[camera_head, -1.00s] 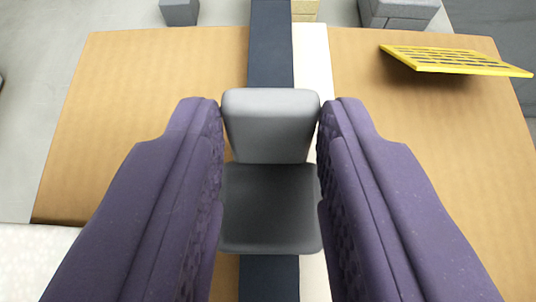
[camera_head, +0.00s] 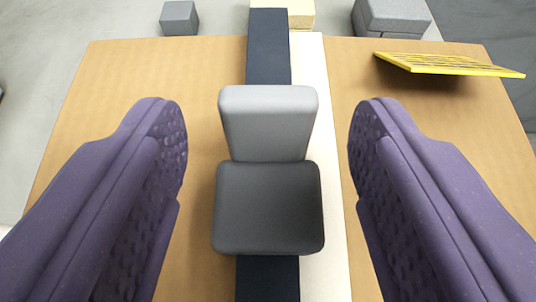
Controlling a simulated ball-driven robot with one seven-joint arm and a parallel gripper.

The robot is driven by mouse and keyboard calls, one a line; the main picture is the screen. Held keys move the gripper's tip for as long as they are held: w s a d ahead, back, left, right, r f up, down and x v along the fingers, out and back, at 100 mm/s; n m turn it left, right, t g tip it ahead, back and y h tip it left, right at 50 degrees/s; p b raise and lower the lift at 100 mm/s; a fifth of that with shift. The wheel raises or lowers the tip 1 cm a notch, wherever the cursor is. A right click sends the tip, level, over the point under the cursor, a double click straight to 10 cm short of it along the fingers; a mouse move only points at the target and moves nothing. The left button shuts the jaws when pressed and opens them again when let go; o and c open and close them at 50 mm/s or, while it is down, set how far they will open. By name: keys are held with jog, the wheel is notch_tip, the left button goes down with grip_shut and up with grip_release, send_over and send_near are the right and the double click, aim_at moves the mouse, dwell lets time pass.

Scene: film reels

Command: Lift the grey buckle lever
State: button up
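The grey buckle lever (camera_head: 268,122) is light grey and stands tilted up from a darker grey buckle base (camera_head: 268,208). The buckle sits on a dark navy strap (camera_head: 269,50) that runs away from me across a tan board. My gripper (camera_head: 267,135) is open, with one purple finger on each side of the lever. There is a clear gap between each finger and the lever, and nothing is held.
A cream strip (camera_head: 310,80) runs along the right of the strap on the tan board (camera_head: 120,90). A yellow slotted panel (camera_head: 450,65) is at the board's far right. Grey blocks (camera_head: 179,18) (camera_head: 392,18) and a pale yellow block (camera_head: 301,14) stand beyond the far edge.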

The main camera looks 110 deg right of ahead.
jog(key=v, duration=0.7)
jog(key=shift+w+a+r, duration=0.15)
jog(key=shift+a+r, duration=0.05)
jog(key=shift+a, duration=0.15)
